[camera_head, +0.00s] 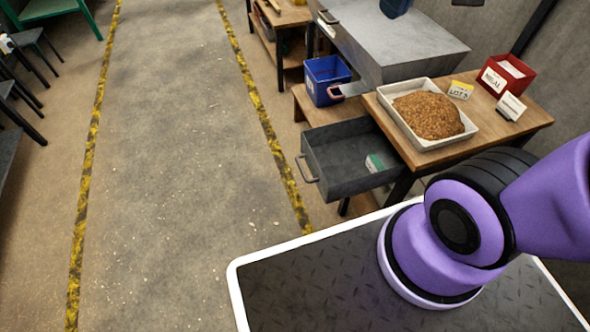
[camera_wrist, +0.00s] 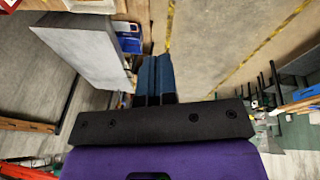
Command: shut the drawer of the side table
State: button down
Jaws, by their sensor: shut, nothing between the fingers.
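The side table (camera_head: 525,122) has a wooden top and stands right of the marked aisle in the head view. Its grey metal drawer (camera_head: 328,178) is pulled out toward the left, with a bar handle (camera_head: 307,169) on its front. A small green and white box (camera_head: 374,163) lies inside the drawer. In the wrist view, my gripper (camera_wrist: 156,62) has its two dark blue fingers together with nothing between them. I cannot tell its exact distance from the drawer, and I see no contact with it.
A white tray (camera_head: 395,116) of brown grain, a red box (camera_head: 507,75) and small cards stand on the tabletop. A blue bin (camera_head: 326,80) and a grey metal block (camera_head: 400,40) are behind the drawer. The aisle floor (camera_head: 170,170) is clear.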

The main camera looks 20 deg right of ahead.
jog(key=w+a+f+n+g+h, duration=0.35)
jog(key=w+a+f+n, duration=0.5)
jog(key=w+f, duration=0.6)
jog(key=a+f+n+h, duration=0.25)
jog(key=a+f, duration=0.55)
jog(key=f, duration=0.7)
jog(key=s+a+f+n+h, duration=0.1)
jog(key=s+a+f+n, duration=0.15)
jog(key=f, duration=0.45)
jog(key=s+a+f+n, duration=0.1)
jog(key=a+f+n, duration=0.15)
jog(key=f, duration=0.35)
jog(key=d+r+x, duration=0.1)
jog(key=x, duration=1.2)
jog(key=shift+w+d+t, duration=0.3)
jog(key=shift+w+t, duration=0.05)
